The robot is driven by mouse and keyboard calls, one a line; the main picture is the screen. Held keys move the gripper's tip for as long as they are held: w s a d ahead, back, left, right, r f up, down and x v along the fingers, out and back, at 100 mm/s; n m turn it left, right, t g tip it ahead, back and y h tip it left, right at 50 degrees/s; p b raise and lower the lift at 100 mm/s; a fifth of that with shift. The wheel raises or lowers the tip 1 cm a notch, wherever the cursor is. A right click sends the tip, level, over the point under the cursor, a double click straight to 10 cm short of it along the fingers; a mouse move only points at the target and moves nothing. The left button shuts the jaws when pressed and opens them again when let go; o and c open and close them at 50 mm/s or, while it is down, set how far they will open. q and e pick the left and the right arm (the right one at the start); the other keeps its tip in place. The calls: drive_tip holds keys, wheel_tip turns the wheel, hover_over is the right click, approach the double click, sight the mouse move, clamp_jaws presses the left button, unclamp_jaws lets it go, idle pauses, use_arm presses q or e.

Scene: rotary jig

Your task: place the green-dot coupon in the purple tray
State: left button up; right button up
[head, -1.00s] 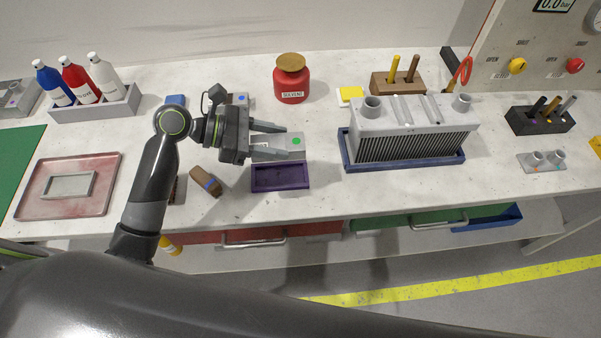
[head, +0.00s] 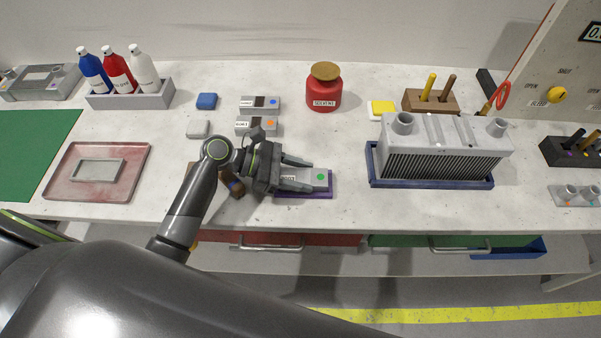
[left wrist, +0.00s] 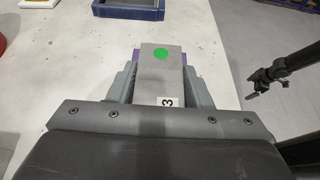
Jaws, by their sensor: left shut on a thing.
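The green-dot coupon (head: 316,177) is a flat grey plate with a green dot at one end. My left gripper (head: 300,176) is shut on it, with a finger along each side. In the left wrist view the coupon (left wrist: 162,72) lies between the fingers, and a label with a 3 shows near the palm. The purple tray (head: 304,196) is directly below the coupon and mostly hidden by it and the gripper. A purple edge (left wrist: 187,59) shows past the coupon in the left wrist view. I cannot tell whether the coupon touches the tray floor.
Two grey coupons with blue and orange dots (head: 270,123) lie behind the gripper. A brown-handled brush (head: 236,189) lies beside my left wrist. A red solvent pot (head: 324,90) stands behind, and a finned radiator block in a blue tray (head: 374,178) stands to the right.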

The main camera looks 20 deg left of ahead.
use_arm(q)
drive_tip(key=shift+f, duration=0.1)
drive_tip(key=o, duration=1.4)
drive_tip(key=shift+c, duration=0.2)
drive_tip(key=shift+a+r, duration=0.2)
drive_tip(key=shift+a, duration=0.05)
drive_tip(key=b+v, duration=0.1)
drive_tip(key=v, duration=1)
drive_tip(key=shift+s+a+r, duration=0.1)
drive_tip(key=shift+a+r, duration=0.05)
drive_tip(key=shift+a, duration=0.05)
